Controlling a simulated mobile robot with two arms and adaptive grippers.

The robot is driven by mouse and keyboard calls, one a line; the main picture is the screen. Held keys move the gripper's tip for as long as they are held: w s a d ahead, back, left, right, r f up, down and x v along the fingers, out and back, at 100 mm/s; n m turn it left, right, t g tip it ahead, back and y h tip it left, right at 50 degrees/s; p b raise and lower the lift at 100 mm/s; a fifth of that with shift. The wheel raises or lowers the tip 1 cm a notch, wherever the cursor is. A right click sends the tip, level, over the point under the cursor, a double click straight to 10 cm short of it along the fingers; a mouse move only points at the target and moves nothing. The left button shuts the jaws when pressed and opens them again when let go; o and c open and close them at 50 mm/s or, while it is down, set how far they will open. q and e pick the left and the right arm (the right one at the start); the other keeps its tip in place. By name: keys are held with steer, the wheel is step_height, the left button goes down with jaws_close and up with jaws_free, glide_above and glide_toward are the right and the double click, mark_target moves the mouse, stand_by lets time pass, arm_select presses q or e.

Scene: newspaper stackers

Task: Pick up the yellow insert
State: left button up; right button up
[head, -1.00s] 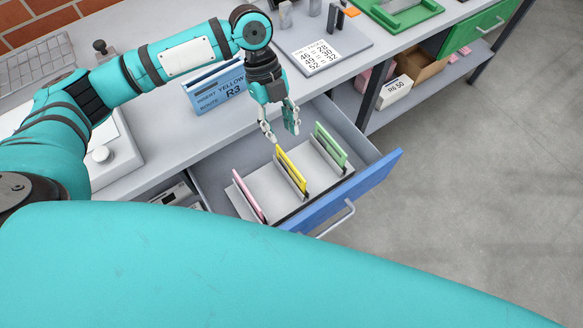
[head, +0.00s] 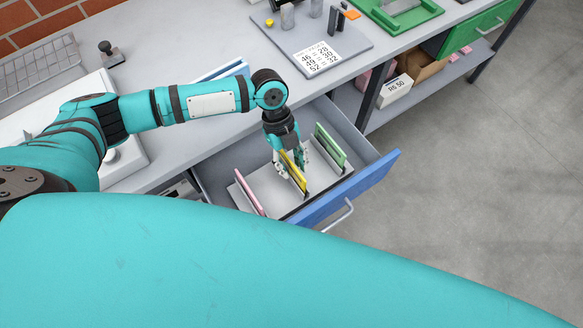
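The yellow insert (head: 298,181) stands upright in the middle of a grey tray inside the open drawer (head: 359,181). A pink insert (head: 249,192) stands to its left and a green insert (head: 331,146) to its right. My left gripper (head: 291,168) points down over the yellow insert. Its fingers are apart, one on each side of the insert's upper part. A gap seems to remain, though contact is hard to tell at this size. The gripper hides part of the insert's top. My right gripper is not in view.
The drawer's blue front with its handle (head: 338,215) lies at the near right. The worktop (head: 226,48) behind holds a grey board (head: 345,52) with a number card and small blocks. A blue-edged holder is mostly hidden behind my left arm. Open floor lies at right.

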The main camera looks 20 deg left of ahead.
arm_select(q)
steer(key=shift+f, duration=0.15)
jaws_close()
stand_by(0.5)
